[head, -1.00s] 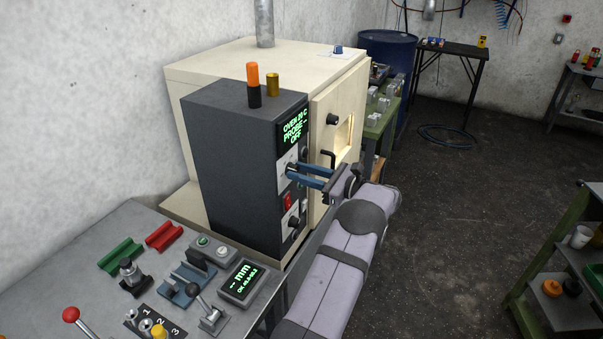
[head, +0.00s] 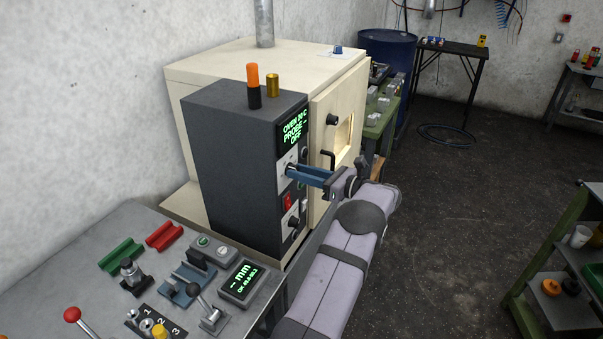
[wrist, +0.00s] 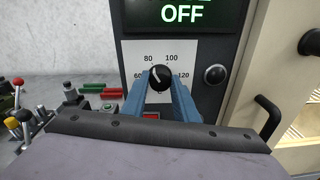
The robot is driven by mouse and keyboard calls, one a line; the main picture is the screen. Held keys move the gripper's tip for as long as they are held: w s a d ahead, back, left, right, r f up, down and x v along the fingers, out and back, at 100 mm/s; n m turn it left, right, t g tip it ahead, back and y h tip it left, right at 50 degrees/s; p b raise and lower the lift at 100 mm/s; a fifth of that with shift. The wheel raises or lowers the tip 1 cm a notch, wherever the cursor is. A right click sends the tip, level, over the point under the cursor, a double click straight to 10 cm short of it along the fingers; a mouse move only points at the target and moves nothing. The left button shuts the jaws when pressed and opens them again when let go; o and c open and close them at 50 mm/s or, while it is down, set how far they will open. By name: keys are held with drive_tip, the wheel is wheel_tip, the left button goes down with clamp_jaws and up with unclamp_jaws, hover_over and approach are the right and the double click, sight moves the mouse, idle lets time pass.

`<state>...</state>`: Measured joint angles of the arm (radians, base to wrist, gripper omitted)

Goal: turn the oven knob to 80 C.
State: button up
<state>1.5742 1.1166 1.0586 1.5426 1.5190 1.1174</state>
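The oven knob (wrist: 160,77) is a round black dial with a white pointer line, on a white scale plate (wrist: 133,52) marked 60, 80, 100 and 120. Its pointer tilts up and slightly left, near the 80 mark. My gripper (wrist: 161,86) has one blue finger on each side of the knob and looks shut on it. In the head view, my gripper (head: 291,171) reaches the grey control box (head: 232,165) from the right and covers the knob. The display (head: 294,131) shows green text with OVEN, PROBE and OFF.
A red switch (head: 287,201) and a lower black knob (head: 293,222) sit just below my fingers. The oven door handle (head: 328,158) and a door knob (head: 332,120) are close on the right. A bench (head: 120,225) with fixtures stands at lower left.

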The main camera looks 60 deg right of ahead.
drive_tip(key=o, duration=0.4)
drive_tip(key=shift+s, duration=0.1)
drive_tip(key=shift+s+a+r+b, duration=0.1)
drive_tip(key=shift+s+b, duration=0.8)
drive_tip(key=shift+s, duration=0.9)
drive_tip(key=shift+s+r+b, duration=0.1)
drive_tip(key=shift+s+b, duration=0.75)
drive_tip(key=shift+s, duration=0.95)
